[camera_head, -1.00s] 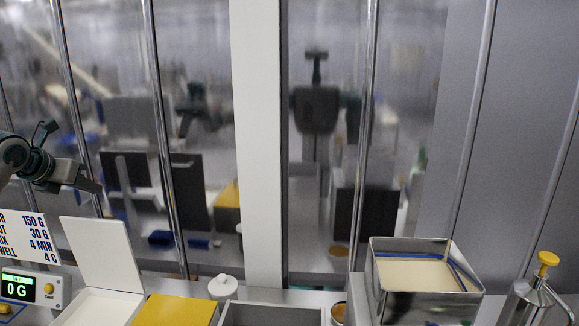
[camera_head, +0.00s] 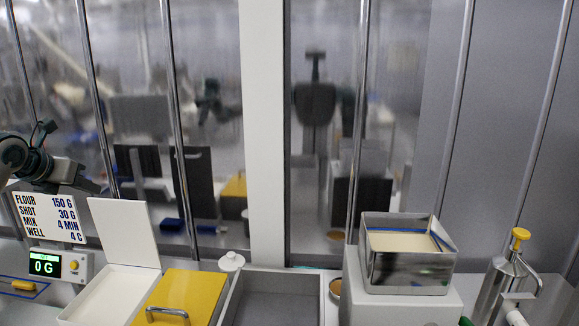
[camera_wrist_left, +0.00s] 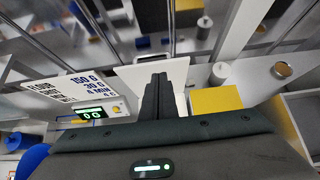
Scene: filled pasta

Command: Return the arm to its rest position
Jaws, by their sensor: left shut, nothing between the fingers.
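My left gripper (camera_head: 88,186) is at the left of the head view, just above the top edge of the white recipe sign (camera_head: 48,215). Its dark fingers look closed together with nothing between them. In the left wrist view the same fingers (camera_wrist_left: 158,98) point forward side by side, in front of a white open lid (camera_wrist_left: 125,78). My left arm comes in from the left edge. My right gripper does not show.
Below the sign is a scale display (camera_head: 45,265) reading 0 G. An open white box (camera_head: 105,295), a yellow lid with a handle (camera_head: 180,295), a grey tray (camera_head: 270,305), a metal bin (camera_head: 408,268) and a steel dispenser (camera_head: 500,290) line the counter. A glass wall stands behind.

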